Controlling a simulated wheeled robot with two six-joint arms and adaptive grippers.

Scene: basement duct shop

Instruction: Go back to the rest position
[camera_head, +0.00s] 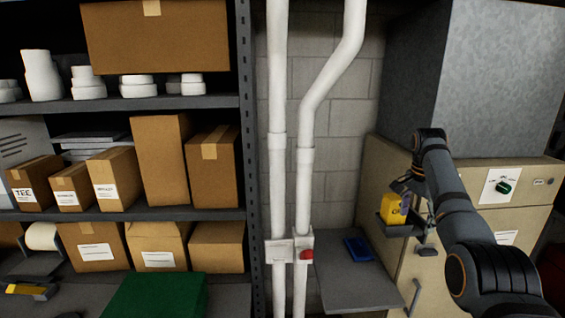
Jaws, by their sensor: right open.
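My right arm comes in from the right, and my right gripper (408,190) is small and dark in front of the beige cabinet. It is open. My left gripper is not in view.
A shelf unit (246,150) with cardboard boxes and white fittings fills the left. White pipes (277,180) with a red-handled valve (305,255) run up the wall. A grey ledge (350,290) carries a blue object (359,249).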

